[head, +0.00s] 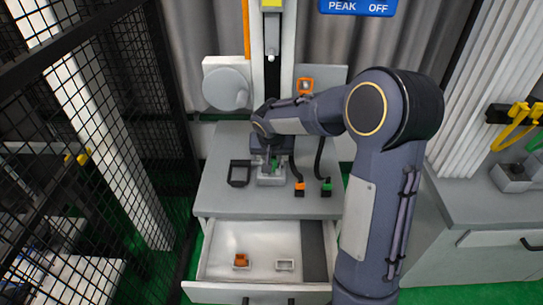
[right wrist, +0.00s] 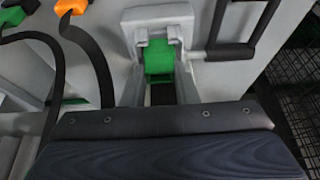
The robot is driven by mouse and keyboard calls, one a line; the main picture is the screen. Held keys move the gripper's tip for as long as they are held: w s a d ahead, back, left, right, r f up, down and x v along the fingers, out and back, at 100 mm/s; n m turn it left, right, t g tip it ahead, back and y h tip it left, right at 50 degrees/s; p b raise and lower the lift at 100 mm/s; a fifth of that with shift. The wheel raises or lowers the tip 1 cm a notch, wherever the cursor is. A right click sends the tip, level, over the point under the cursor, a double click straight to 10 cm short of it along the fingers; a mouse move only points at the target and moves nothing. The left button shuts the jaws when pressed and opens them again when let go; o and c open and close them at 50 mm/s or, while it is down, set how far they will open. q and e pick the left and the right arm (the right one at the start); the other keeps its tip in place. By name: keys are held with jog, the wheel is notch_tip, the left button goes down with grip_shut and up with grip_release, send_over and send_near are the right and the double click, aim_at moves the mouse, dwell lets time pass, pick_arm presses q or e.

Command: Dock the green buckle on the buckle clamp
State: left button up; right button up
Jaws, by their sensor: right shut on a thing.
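A green block that looks like a buckle (right wrist: 160,62) sits at the grey buckle clamp (right wrist: 158,15), with a dark piece below it in the right wrist view. In the head view the clamp (head: 271,181) stands on the grey table top, partly under my right gripper (head: 271,164). My right gripper is shut on this green buckle, right at the clamp. Whether the buckle is fully seated I cannot tell. Another green buckle end (head: 326,186) on a black strap lies on the table to the right. My left gripper does not show.
An orange buckle end (head: 299,188) on a black strap lies right of the clamp. A black frame-like handle (head: 238,173) is left of it. Below, an open drawer (head: 215,264) holds an orange piece (head: 241,261) and a small light tray (head: 285,265). A mesh fence (head: 75,120) bounds the left.

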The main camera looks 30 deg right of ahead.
jog(key=shift+f, duration=0.2)
jog(key=o, duration=0.9)
jog(key=shift+o, duration=0.2)
jog(key=shift+r, duration=0.15)
